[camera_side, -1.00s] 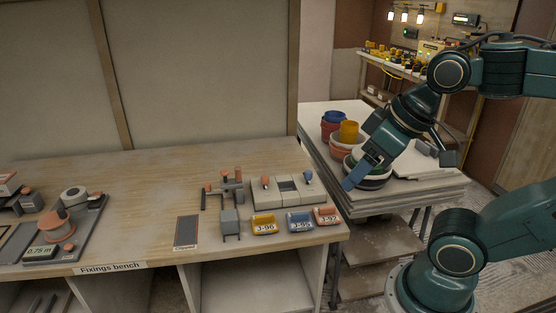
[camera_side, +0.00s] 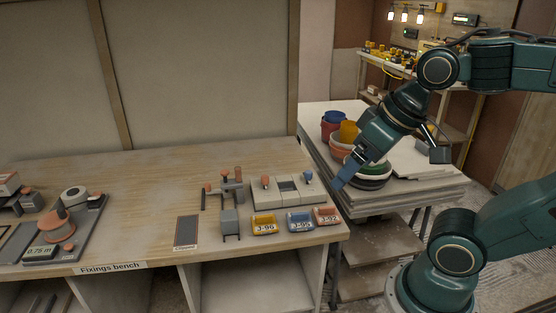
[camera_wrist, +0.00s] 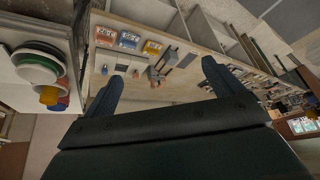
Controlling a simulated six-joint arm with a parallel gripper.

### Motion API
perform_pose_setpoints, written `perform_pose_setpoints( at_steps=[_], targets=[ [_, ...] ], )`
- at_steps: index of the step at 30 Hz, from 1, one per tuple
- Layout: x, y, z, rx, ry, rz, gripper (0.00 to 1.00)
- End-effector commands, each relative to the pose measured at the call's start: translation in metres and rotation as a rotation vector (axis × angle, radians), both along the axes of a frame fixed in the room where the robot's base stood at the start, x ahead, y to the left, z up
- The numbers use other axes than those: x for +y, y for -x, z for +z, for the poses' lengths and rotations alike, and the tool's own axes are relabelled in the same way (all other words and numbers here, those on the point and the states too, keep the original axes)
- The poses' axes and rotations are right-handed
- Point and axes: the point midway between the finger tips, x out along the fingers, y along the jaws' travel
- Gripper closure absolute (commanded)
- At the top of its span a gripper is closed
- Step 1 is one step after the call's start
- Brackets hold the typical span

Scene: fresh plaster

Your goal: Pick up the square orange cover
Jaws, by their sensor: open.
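The square orange cover (camera_side: 327,215), with a label on its front, lies near the right front corner of the wooden bench. It also shows in the wrist view (camera_wrist: 106,35), at the upper left. A blue cover (camera_side: 300,222) and a yellow cover (camera_side: 264,225) of similar form lie in a row to its left. My gripper (camera_side: 340,184) hangs just past the bench's right edge, above and to the right of the orange cover. In the wrist view its two fingers (camera_wrist: 163,72) are spread and empty.
A grey block with two knobs (camera_side: 262,194) stands behind the covers. A grey stand (camera_side: 230,222) is left of the yellow cover. Stacked bowls and pots (camera_side: 341,150) are on the side table (camera_side: 420,193). The bench's middle (camera_side: 150,180) is clear.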

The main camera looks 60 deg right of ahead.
Motion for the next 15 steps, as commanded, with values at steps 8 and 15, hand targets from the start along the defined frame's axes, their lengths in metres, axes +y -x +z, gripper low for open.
perform_pose_setpoints(
  at_steps=[8, 15],
  targets=[
    [-0.022, -0.034, -0.007, 0.072, -0.122, -0.349, 0.07],
    [-0.052, -0.066, -0.023, 0.132, -0.239, -0.727, 0.07]
  ],
)
